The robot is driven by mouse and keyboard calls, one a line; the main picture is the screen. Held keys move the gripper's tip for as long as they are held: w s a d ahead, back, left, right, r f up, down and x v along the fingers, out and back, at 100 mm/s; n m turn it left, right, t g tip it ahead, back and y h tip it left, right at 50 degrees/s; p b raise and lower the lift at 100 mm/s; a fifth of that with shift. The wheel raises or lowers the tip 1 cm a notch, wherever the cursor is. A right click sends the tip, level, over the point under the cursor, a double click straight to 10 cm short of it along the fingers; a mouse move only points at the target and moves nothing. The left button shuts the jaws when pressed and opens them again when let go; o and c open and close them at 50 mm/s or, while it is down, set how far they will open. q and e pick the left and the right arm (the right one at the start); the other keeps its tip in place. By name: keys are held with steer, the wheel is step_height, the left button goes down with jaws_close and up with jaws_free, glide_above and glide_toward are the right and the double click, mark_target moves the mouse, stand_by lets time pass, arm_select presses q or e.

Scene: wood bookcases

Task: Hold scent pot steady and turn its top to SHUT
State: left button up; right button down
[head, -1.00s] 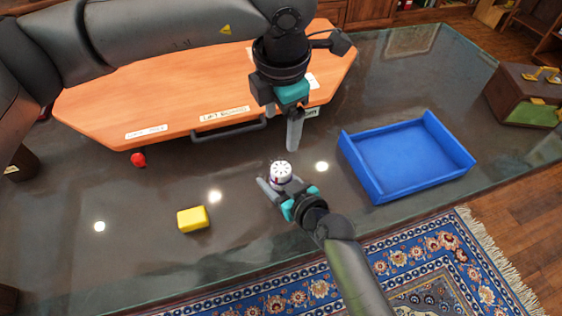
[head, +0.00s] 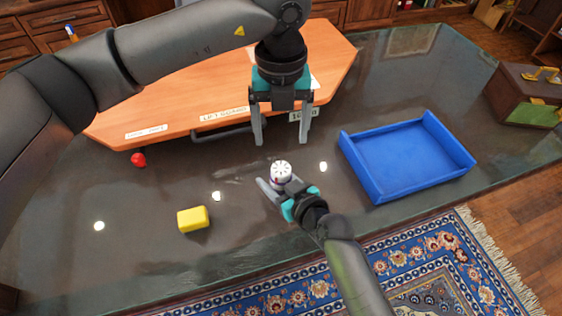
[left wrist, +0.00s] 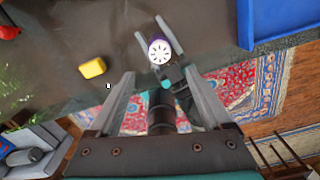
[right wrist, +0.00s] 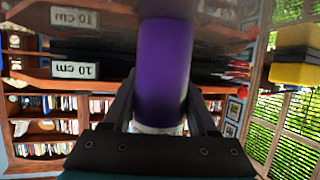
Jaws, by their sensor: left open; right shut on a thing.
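The scent pot stands upright on the dark glossy table, its white top (head: 281,168) with dark radial marks facing up. In the left wrist view its top (left wrist: 159,51) shows whole, while its purple body (right wrist: 165,75) fills the middle of the right wrist view. My right gripper (head: 275,188) is shut around the body from the front, below the top. My left gripper (head: 281,138) is open and empty, pointing down behind and above the pot, with its fingers apart from it. I cannot read any lettering on the top.
A blue tray (head: 405,160) lies to the right of the pot. A yellow block (head: 193,218) sits at the front left and a small red object (head: 138,160) farther back. An orange board (head: 180,110) with labels and a handle stands behind. The table around the pot is clear.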

mark_target(281, 168)
arm_select(q)
step_height(281, 168, down, 10)
steer(key=shift+r, duration=0.1)
stand_by(0.4)
